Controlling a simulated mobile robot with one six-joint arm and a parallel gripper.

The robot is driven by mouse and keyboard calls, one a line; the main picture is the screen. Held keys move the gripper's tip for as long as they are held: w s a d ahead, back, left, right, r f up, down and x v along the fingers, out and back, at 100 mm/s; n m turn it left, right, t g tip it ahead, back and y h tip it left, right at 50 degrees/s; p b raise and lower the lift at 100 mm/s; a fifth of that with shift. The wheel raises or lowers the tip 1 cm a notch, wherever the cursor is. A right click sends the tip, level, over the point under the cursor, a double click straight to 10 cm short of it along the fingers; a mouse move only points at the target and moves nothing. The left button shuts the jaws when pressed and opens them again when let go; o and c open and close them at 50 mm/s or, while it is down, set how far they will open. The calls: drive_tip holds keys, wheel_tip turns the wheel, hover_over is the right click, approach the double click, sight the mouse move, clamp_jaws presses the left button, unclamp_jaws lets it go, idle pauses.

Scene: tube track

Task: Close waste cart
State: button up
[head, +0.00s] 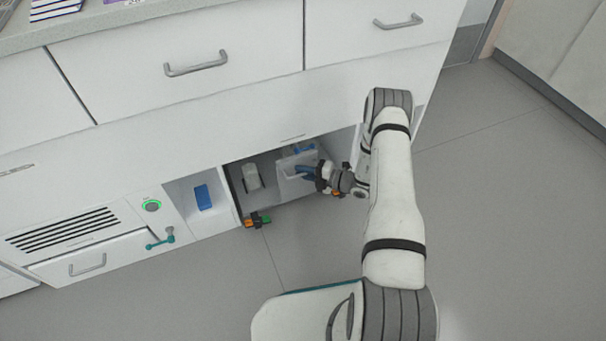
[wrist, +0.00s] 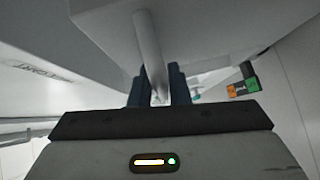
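The waste cart (head: 291,184) is a pale, box-like unit in the dark opening low in the white cabinet. Its front panel fills the upper part of the wrist view (wrist: 210,35). A grey bar handle (wrist: 148,45) runs down from it. My gripper (head: 301,172) is at the cart's front, with its dark blue fingers (wrist: 159,88) on both sides of the handle, seemingly touching it. The handle's far end is hidden behind the gripper body. My arm and wrist hide the right side of the opening.
Drawers lie above. The grey floor (head: 490,200) at right is clear.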

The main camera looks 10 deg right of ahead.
drive_tip(key=o, duration=0.3)
drive_tip(key=shift+s, duration=0.15)
drive_tip(key=p+v, duration=0.2)
drive_tip(key=v, duration=0.5)
drive_tip(key=shift+s+d, duration=0.2)
drive_tip(key=shift+d, duration=0.1)
